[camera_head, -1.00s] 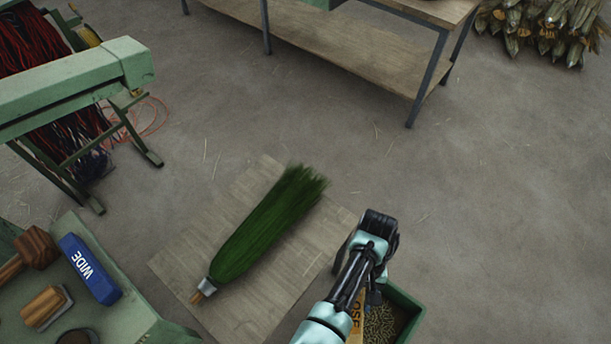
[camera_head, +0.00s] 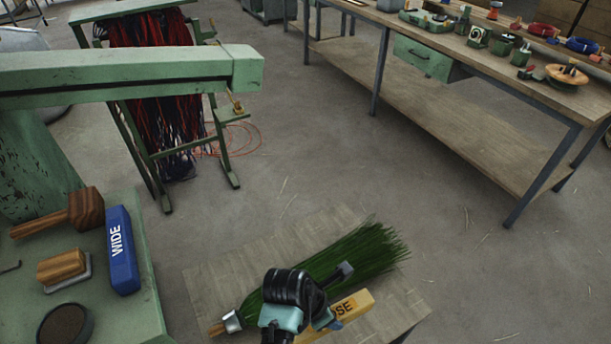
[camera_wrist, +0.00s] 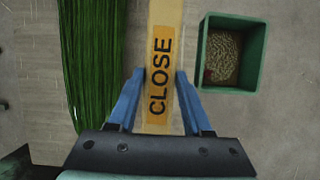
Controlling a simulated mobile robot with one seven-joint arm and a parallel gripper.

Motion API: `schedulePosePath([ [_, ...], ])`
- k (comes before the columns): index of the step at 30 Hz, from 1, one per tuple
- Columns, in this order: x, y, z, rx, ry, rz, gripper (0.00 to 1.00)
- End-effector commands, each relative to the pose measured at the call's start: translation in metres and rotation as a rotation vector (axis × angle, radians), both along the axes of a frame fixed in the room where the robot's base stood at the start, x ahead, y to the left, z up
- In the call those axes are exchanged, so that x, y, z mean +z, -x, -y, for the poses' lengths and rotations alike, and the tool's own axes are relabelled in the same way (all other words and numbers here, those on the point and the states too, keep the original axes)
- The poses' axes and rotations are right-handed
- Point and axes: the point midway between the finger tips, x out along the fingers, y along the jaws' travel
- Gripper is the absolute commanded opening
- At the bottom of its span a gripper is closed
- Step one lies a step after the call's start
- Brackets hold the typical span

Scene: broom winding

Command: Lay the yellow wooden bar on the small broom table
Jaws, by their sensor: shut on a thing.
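The yellow wooden bar (camera_head: 350,305), labelled CLOSE, is between the blue fingers of my gripper (camera_wrist: 160,78). In the wrist view the bar (camera_wrist: 166,14) runs up the middle, past the top edge. In the head view my gripper (camera_head: 322,322) is over the near side of the small broom table (camera_head: 222,275), covering part of the bar. A green broom bundle (camera_head: 350,253) with a metal collar lies across the table. It fills a strip left of the bar in the wrist view (camera_wrist: 92,60). I cannot tell how high the bar is above the table.
A green bin of pellets (camera_wrist: 203,75) stands right of the bar. A long workbench (camera_head: 450,115) is behind. Open floor lies between.

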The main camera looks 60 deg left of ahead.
Motion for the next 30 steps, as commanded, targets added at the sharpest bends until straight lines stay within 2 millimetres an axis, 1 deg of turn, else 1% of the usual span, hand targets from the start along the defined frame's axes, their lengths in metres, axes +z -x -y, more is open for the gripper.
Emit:
schedulePosePath([
  [3,-0.017,0.002,-0.003,0.029,0.002,-0.001,0.0],
  [6,-0.037,0.002,-0.003,0.029,0.003,-0.002,0.0],
  [9,-0.052,0.001,-0.002,0.028,0.002,-0.001,0.0],
  [14,-0.066,0.001,-0.003,0.027,0.001,0.0,0.0],
  [19,-0.091,0.001,-0.003,0.025,0.002,0.0,0.0],
  [22,-0.098,0.0,-0.003,0.025,0.001,0.002,0.0],
  [30,-0.099,0.0,-0.003,0.024,0.0,0.001,0.0],
])
